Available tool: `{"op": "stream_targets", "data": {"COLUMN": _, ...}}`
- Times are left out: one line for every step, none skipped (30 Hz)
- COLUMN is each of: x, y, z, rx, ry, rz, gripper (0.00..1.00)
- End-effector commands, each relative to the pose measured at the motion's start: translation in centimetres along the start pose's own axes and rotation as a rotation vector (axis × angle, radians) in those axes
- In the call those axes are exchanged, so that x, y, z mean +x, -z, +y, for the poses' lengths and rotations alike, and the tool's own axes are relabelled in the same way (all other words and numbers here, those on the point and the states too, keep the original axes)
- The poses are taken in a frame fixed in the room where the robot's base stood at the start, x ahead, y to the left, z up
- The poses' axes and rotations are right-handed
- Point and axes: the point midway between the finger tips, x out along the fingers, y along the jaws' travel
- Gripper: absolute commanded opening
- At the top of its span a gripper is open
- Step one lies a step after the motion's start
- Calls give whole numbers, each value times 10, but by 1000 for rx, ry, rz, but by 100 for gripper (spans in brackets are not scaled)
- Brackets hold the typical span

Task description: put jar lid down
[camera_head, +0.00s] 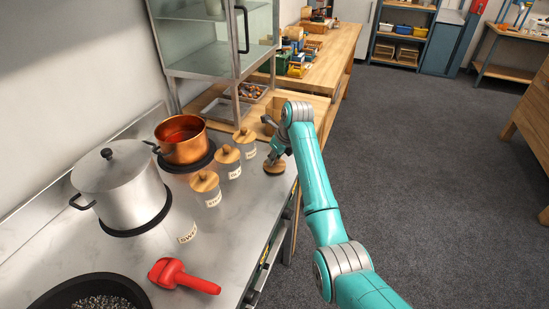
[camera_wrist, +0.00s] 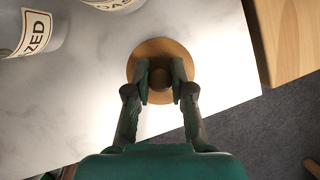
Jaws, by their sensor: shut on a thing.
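The jar lid (camera_head: 275,168) is a round wooden disc with a knob, at the right edge of the grey counter in the head view. In the wrist view the lid (camera_wrist: 151,50) lies flat below my gripper (camera_wrist: 160,80), whose two fingers are closed on its dark knob. In the head view my gripper (camera_head: 277,155) reaches down onto the lid from above. The lid looks level and at or very near the counter top; I cannot tell whether it touches. An open glass jar (camera_head: 188,232) without a lid stands at the front of the jar row.
Lidded jars (camera_head: 207,188) stand in a row left of my gripper. A steel pot (camera_head: 120,190), a copper pot (camera_head: 182,141), a red scoop (camera_head: 182,276) and a black pan (camera_head: 90,292) are on the counter (camera_head: 235,235). The counter's right edge drops to the floor.

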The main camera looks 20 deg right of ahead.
Motion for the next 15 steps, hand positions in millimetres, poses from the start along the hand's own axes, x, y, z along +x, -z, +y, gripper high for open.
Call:
{"op": "stream_targets", "data": {"x": 0, "y": 0, "z": 0, "rx": 0, "ry": 0, "rz": 0, "gripper": 0}}
{"op": "stream_targets", "data": {"x": 0, "y": 0, "z": 0, "rx": 0, "ry": 0, "rz": 0, "gripper": 0}}
{"op": "stream_targets", "data": {"x": 0, "y": 0, "z": 0, "rx": 0, "ry": 0, "rz": 0, "gripper": 0}}
{"op": "stream_targets", "data": {"x": 1, "y": 0, "z": 0, "rx": 0, "ry": 0, "rz": 0, "gripper": 0}}
{"op": "stream_targets", "data": {"x": 2, "y": 1, "z": 0, "rx": 0, "ry": -1, "rz": 1, "gripper": 0}}
{"op": "stream_targets", "data": {"x": 3, "y": 1, "z": 0, "rx": 0, "ry": -1, "rz": 1, "gripper": 0}}
{"op": "stream_targets", "data": {"x": 2, "y": 1, "z": 0, "rx": 0, "ry": -1, "rz": 1, "gripper": 27}}
{"op": "stream_targets", "data": {"x": 2, "y": 1, "z": 0, "rx": 0, "ry": -1, "rz": 1, "gripper": 35}}
{"op": "stream_targets", "data": {"x": 2, "y": 1, "z": 0, "rx": 0, "ry": -1, "rz": 1, "gripper": 45}}
{"op": "stream_targets", "data": {"x": 2, "y": 1, "z": 0, "rx": 0, "ry": -1, "rz": 1, "gripper": 47}}
{"op": "stream_targets", "data": {"x": 2, "y": 1, "z": 0, "rx": 0, "ry": -1, "rz": 1, "gripper": 47}}
{"op": "stream_targets", "data": {"x": 2, "y": 1, "z": 0, "rx": 0, "ry": -1, "rz": 1, "gripper": 47}}
{"op": "stream_targets", "data": {"x": 2, "y": 1, "z": 0, "rx": 0, "ry": 0, "rz": 0, "gripper": 47}}
{"op": "stream_targets", "data": {"x": 2, "y": 1, "z": 0, "rx": 0, "ry": 0, "rz": 0, "gripper": 47}}
{"op": "stream_targets", "data": {"x": 2, "y": 1, "z": 0, "rx": 0, "ry": 0, "rz": 0, "gripper": 47}}
